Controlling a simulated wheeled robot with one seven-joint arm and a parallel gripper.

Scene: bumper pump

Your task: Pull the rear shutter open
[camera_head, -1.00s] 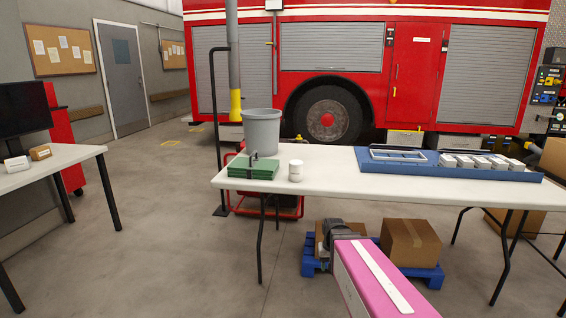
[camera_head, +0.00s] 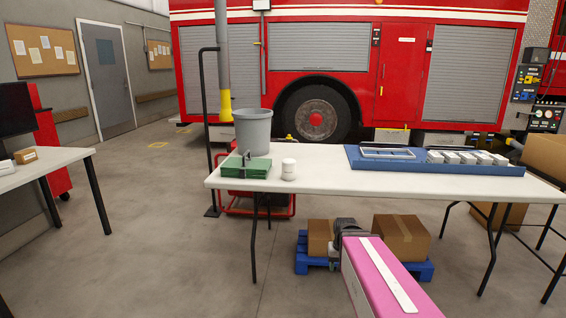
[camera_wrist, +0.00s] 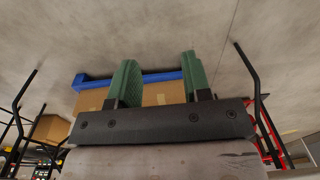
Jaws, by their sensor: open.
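The red fire truck (camera_head: 400,25) stands behind the long table and carries grey slatted shutters. A left shutter (camera_head: 195,75), a middle shutter (camera_head: 318,47) above the wheel, and a right shutter (camera_head: 470,75) all look closed. I cannot tell from the picture which one is the rear shutter. My gripper shows in the wrist view (camera_wrist: 160,82) with two green fingers spread apart and nothing between them. It points down over the floor near a cardboard box and blue pallet, far from the shutters.
A long white table (camera_head: 325,184) lies between me and the truck, bearing a grey bucket (camera_head: 253,132), a white jar (camera_head: 288,170) and a blue tray (camera_head: 440,168). Boxes (camera_head: 402,237) sit on a blue pallet (camera_head: 302,262) underneath. Open floor (camera_head: 150,240) lies left of it.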

